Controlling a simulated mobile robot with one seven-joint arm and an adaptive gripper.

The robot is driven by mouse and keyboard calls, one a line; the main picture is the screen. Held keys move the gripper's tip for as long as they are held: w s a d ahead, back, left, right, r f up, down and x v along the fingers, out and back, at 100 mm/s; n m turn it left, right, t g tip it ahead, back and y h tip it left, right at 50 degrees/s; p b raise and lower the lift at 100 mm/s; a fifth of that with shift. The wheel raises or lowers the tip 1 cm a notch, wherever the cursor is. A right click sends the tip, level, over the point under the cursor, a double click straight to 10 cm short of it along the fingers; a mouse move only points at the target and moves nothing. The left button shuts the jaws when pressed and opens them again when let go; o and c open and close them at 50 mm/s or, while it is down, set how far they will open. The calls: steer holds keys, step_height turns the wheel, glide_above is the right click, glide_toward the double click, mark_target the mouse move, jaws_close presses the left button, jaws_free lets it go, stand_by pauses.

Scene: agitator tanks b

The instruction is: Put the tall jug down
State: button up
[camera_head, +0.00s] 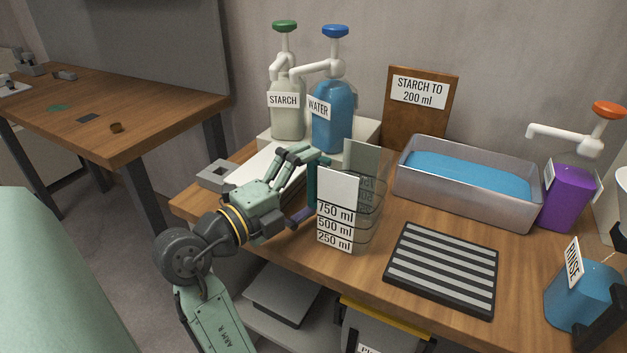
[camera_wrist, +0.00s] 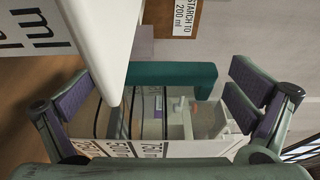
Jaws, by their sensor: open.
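The tall jug (camera_head: 336,222) is clear, with white labels reading 750, 500 and 250 ml and a teal upright handle (camera_head: 312,180). It looks upright, its base on the wooden table (camera_head: 285,245) near the front edge. My gripper (camera_head: 303,188) is at the jug's left, open around the handle. In the wrist view the handle (camera_wrist: 172,75) lies between the spread fingers of my gripper (camera_wrist: 160,98), with room on both sides. The jug's marked wall (camera_wrist: 140,148) shows beyond, partly hidden by my gripper.
A black-and-grey striped mat (camera_head: 443,267) lies right of the jug, empty. A metal basin (camera_head: 470,200) of blue liquid stands behind it. Starch (camera_head: 287,112) and water (camera_head: 333,125) pump bottles stand at the back. A purple bottle (camera_head: 568,197) and a blue rinse bottle (camera_head: 580,295) stand right.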

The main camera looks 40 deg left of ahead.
steer(key=s+b, duration=0.2)
steer(key=s, duration=0.8)
steer(key=shift+s+a+b, duration=0.3)
steer(key=shift+s+a, duration=0.1)
steer(key=shift+a, duration=0.05)
steer(key=shift+f, duration=0.1)
stand_by(0.7)
